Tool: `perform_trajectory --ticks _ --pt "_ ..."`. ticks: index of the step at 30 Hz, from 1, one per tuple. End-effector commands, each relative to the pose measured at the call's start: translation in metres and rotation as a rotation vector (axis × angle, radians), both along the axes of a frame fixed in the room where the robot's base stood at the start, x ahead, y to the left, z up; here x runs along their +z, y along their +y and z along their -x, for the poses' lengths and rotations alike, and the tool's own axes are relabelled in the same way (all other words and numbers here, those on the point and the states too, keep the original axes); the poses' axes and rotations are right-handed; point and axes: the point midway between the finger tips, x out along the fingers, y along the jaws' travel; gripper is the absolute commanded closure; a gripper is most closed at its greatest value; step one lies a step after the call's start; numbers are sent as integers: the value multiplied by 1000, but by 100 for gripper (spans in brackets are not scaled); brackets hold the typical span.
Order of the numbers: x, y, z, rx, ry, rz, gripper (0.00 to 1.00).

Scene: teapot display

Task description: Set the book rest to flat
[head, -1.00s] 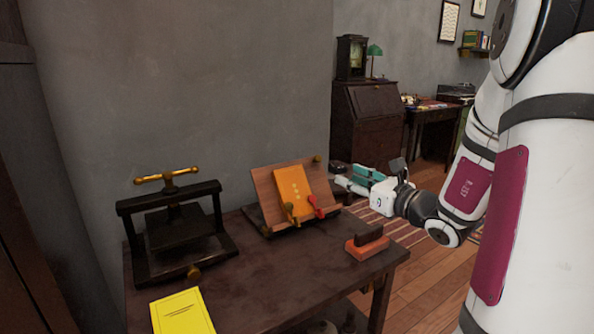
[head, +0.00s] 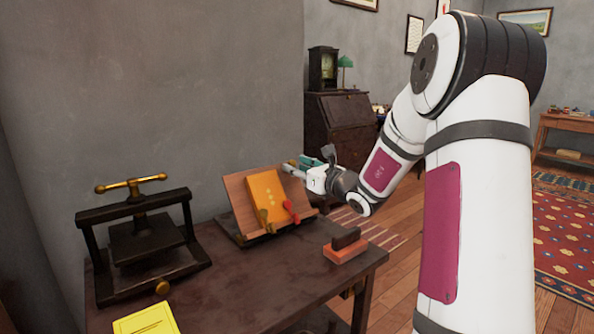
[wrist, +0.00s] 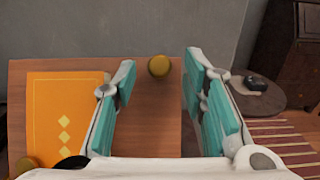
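The book rest (head: 238,203) is a wooden board standing tilted on a dark base on the table, with an orange book (head: 266,197) leaning on it. A brass clip and a red-tipped clip (head: 291,211) sit at the book's lower edge. My gripper (head: 295,167) is at the board's upper right edge. In the wrist view my gripper (wrist: 158,75) is open, its two teal fingers apart, with a round brass knob (wrist: 159,66) at the board's top edge showing between them. The book (wrist: 60,120) lies left of the fingers.
A black press with a brass handle (head: 133,185) stands at the table's left, with a yellow booklet (head: 146,319) in front. A red-orange block with a dark top (head: 346,248) lies near the right edge. The dark table (head: 260,275) is bare in the middle.

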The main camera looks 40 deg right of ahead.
Motion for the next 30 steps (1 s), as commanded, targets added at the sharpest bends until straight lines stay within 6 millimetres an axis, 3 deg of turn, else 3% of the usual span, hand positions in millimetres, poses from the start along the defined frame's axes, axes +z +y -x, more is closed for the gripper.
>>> perform_trajectory --ticks 11,16,30 --pt "0 0 -5 0 -1 0 61" --pt "0 0 -5 0 -1 0 100" --pt "1 0 -9 0 27 2 100"
